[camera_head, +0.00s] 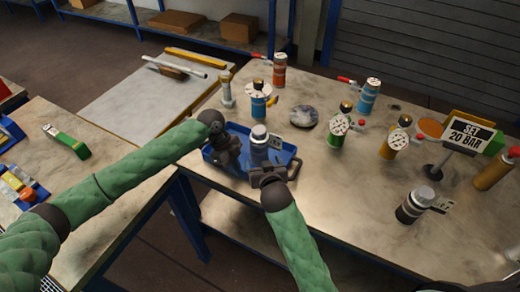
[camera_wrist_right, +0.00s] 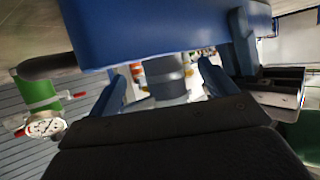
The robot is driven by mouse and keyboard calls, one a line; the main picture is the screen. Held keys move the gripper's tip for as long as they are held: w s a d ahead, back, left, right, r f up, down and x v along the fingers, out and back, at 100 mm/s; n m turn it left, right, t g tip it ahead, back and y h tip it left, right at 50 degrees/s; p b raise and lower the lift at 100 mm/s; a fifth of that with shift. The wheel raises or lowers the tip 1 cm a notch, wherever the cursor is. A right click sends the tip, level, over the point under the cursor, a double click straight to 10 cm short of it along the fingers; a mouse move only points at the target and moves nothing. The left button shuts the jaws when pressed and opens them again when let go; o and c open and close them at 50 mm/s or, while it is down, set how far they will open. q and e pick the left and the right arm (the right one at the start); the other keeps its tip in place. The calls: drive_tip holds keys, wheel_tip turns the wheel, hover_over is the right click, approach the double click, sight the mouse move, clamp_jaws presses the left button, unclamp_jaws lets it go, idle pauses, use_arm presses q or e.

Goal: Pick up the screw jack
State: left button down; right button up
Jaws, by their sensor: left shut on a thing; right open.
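A grey cylinder with a silver top (camera_head: 259,140) stands upright in the blue tray (camera_head: 287,158). It may be the screw jack; I cannot tell for certain. A grey cylinder also shows beyond my fingers in the right wrist view (camera_wrist_right: 170,78). My left gripper (camera_head: 222,152) is shut at the tray's left end, seemingly on its rim; its dark body hides the contact. My right gripper (camera_head: 266,170) is open at the tray's near side, in front of the cylinder. In the right wrist view, its fingers (camera_wrist_right: 165,85) are apart, with blue tray surface (camera_wrist_right: 160,28) close above.
Several gauge-topped vessels, such as a blue one (camera_head: 258,100) and a green one (camera_head: 338,130), stand behind and right. A pale slender stand (camera_head: 226,90) is behind the tray. A dark silver-topped cylinder (camera_head: 414,205) and a "SET 20 BAR" sign (camera_head: 471,134) are right. Bare tabletop (camera_head: 340,205) lies between.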

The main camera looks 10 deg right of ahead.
sight(261, 157)
drive_tip(key=shift+r+x, duration=0.15)
drive_tip(key=shift+x, duration=1.3)
drive_tip(key=shift+r+x, duration=0.2)
drive_tip(key=shift+x, duration=1.25)
drive_tip(key=shift+w, duration=0.15)
drive_tip(key=shift+c, duration=0.4)
drive_tip(key=c, duration=1.5)
